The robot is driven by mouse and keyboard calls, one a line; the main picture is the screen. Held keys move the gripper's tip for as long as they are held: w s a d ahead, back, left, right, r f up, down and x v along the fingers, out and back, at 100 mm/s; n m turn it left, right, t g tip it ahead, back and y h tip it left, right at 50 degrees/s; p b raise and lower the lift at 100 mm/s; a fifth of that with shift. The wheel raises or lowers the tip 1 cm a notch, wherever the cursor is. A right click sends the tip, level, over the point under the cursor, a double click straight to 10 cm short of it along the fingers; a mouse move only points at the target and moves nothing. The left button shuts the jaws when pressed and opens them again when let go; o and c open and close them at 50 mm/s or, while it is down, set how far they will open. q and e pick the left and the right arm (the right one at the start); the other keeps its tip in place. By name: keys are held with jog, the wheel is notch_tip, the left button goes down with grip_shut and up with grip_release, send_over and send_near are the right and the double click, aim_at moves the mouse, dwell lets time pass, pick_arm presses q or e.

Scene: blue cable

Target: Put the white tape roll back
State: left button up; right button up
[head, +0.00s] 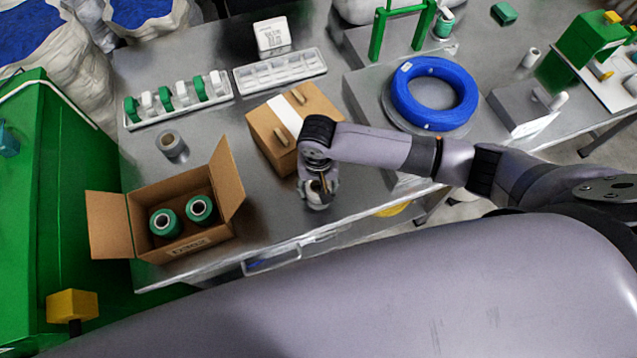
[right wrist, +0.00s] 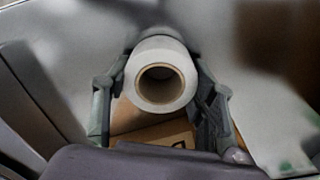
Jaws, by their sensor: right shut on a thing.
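My right gripper (head: 318,194) is low over the front part of the metal table, just in front of the closed cardboard box. Its two fingers are shut on the white tape roll (right wrist: 160,50), which shows its brown core to the camera in the right wrist view. In the head view the gripper mostly hides the roll, and I cannot tell whether it touches the table. My left gripper is not in view.
An open carton (head: 190,250) with two green rolls stands at the front left. A grey roll (head: 171,144) stands behind it. A rack (head: 180,107) of green and white pieces, a white tray (head: 280,72) and a blue cable coil (head: 400,95) lie farther back.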

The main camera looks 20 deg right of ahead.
jog(key=o, duration=1.1)
jog(key=shift+f, duration=0.1)
jog(key=shift+o, duration=0.2)
notch_tip(320, 180, up, 12)
jog(key=shift+r+p, duration=0.2)
jog(key=shift+p, duration=0.1)
